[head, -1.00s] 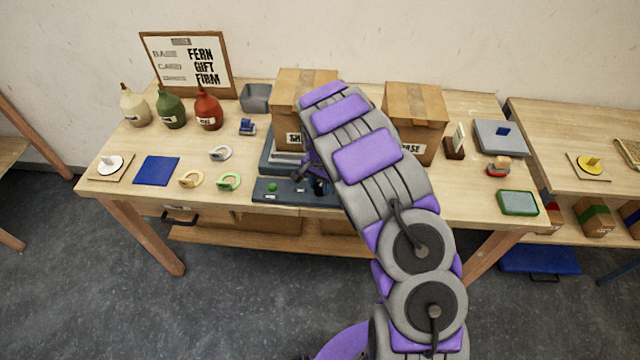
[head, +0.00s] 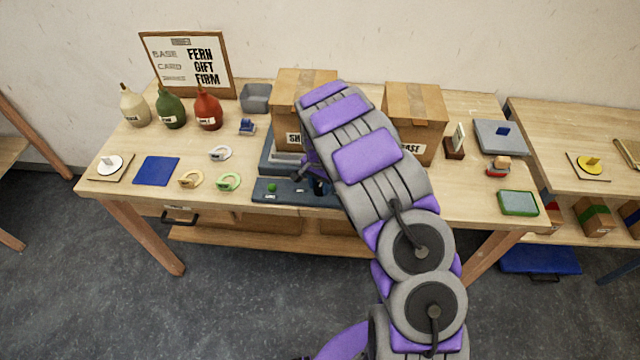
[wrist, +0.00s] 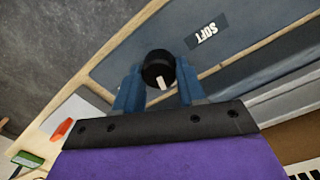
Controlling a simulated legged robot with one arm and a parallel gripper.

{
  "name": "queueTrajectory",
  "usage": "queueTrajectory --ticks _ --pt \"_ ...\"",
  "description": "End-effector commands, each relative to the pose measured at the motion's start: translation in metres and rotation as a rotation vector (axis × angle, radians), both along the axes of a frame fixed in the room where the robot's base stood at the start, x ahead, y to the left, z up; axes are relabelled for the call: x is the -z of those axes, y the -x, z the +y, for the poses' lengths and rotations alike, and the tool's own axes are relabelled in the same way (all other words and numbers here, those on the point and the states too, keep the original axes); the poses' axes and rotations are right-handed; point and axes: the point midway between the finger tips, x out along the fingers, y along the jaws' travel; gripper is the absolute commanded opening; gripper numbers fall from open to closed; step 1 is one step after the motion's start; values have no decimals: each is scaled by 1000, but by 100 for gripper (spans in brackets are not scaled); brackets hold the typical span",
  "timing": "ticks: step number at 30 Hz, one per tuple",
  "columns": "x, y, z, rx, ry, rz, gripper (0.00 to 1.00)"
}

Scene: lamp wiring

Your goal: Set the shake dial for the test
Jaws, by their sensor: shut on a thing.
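The shake dial (wrist: 157,67) is a round black knob with a white pointer mark, seen in the wrist view on a blue-grey panel (wrist: 125,60). A label reading "SOFT" (wrist: 206,32) is beside the dial on the panel. My gripper (wrist: 158,85) has its two blue fingers on either side of the dial and is shut on it. The white mark points towards my gripper's palm. In the head view the panel (head: 290,199) is at the table's front edge, with a green button (head: 272,188) on its left part. My arm hides the panel's right part.
Two cardboard boxes (head: 412,96) stand behind the panel. Coloured rings (head: 229,182), a blue mat (head: 157,170) and bottles (head: 208,108) are to the left. A green-rimmed tray (head: 518,203) is at the right front. A framed sign (head: 188,62) stands at the back left.

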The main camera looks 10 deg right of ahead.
Motion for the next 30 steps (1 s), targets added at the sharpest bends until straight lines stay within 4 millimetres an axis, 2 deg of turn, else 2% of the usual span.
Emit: queueTrajectory --ticks 1,2,9,16,20,26,30 --pt "0 0 1 0 -1 0 9" --pt "0 0 1 0 -1 0 41" --pt "0 0 1 0 -1 1 64" --pt "0 0 0 0 -1 1 65" --pt "-7 0 0 0 0 -1 65" --pt "-41 -2 2 -1 0 -4 65" --pt "-74 -3 2 -1 1 -6 65"
